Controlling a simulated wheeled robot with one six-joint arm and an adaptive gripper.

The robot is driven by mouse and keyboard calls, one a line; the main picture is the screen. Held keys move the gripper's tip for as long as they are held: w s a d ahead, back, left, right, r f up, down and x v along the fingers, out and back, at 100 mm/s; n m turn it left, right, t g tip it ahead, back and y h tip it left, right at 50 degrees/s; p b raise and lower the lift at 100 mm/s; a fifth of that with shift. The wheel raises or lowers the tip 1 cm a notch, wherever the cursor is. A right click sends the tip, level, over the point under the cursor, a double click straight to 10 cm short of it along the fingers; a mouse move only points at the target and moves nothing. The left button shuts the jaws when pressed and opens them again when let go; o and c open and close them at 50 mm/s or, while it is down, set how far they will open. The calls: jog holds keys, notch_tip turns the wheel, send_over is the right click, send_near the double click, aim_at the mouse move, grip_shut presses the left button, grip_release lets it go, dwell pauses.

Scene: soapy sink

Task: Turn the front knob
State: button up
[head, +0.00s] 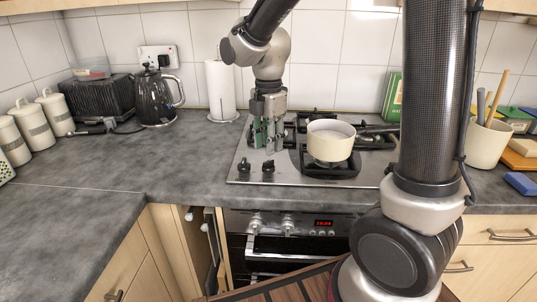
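Two dark knobs stand on the left part of the steel hob (313,181). The front one (268,170) is nearest the hob's front edge. The other knob (243,164) is just left of it and slightly farther back. My gripper (267,147) points down over the left side of the hob. In the picture its fingertips are just above and behind the front knob, with a small gap visible to it. The fingers look upright side by side, but too small to tell whether they are parted. The hob surface behind them is hidden.
A cream pot (331,141) sits on the burner right of my gripper. Two more knobs (256,222) (288,223) are on the oven front below. A black kettle (157,98) and paper roll (220,90) stand behind left. The left counter (140,165) is largely clear.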

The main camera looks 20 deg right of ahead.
aim_at(268, 161)
notch_tip(268, 161, up, 7)
dwell(0.6)
jog(key=s+d+r+m+t, duration=0.1)
jog(key=s+d+m+t, duration=0.1)
jog(key=s+d+m, duration=0.5)
jog(key=s+d+r+m+t, duration=0.1)
jog(key=s+d+m+t, duration=0.1)
jog(key=s+d+m, duration=0.6)
jog(key=s+m, duration=0.4)
jog(key=m, duration=0.3)
jog(key=shift+r, duration=0.4)
